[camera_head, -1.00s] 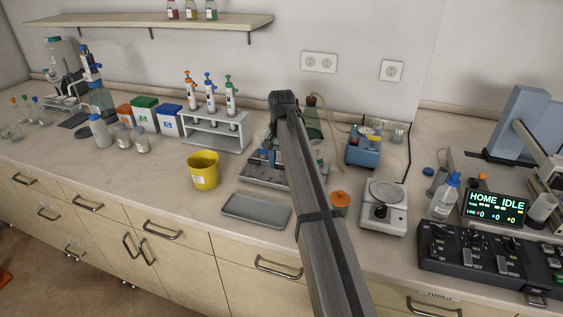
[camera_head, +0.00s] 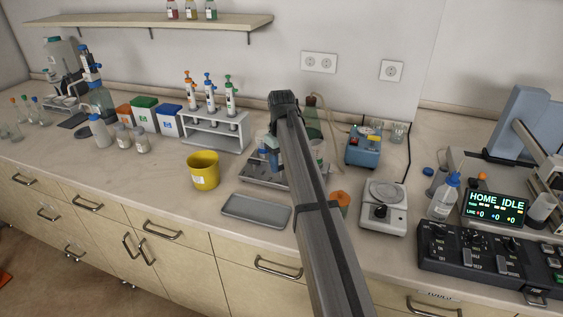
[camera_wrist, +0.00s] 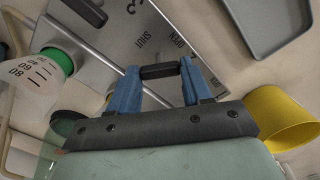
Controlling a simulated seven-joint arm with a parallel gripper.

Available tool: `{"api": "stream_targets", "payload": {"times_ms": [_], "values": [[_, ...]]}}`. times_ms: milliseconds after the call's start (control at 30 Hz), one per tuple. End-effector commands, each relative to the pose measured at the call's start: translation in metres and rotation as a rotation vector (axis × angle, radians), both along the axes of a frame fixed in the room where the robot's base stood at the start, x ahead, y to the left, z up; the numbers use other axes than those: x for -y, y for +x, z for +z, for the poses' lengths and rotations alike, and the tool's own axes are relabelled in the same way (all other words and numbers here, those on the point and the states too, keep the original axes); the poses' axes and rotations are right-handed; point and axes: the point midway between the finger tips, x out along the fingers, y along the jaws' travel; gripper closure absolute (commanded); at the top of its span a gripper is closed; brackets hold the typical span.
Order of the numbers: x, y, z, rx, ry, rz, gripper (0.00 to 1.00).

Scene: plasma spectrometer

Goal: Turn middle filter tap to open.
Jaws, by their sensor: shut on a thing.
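In the wrist view my gripper (camera_wrist: 160,77) has its two blue fingers shut on the ends of a short black tap handle (camera_wrist: 160,71). The handle lies across the picture, near the printed words SHUT (camera_wrist: 142,38) and OPEN (camera_wrist: 178,45) on the grey metal plate (camera_wrist: 115,42). Another black handle (camera_wrist: 88,12) shows at the top left, apart from my fingers. I cannot tell which tap in the row is held. In the head view the filter stand (camera_head: 250,173) is partly hidden by my arm, with a blue finger (camera_head: 272,146) showing beside it.
A graduated container with a green part (camera_wrist: 58,60) stands close to my gripper's left in the wrist view. A yellow beaker (camera_head: 203,170) and a grey tray (camera_head: 256,210) are left of and in front of the stand.

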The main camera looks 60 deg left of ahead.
Motion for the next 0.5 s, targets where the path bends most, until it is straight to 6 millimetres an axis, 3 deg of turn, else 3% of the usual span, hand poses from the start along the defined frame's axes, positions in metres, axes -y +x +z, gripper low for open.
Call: {"api": "stream_targets", "payload": {"times_ms": [500], "values": [[-0.0013, 0.0000, 0.0008, 0.000, 0.003, 0.440, 0.82]]}}
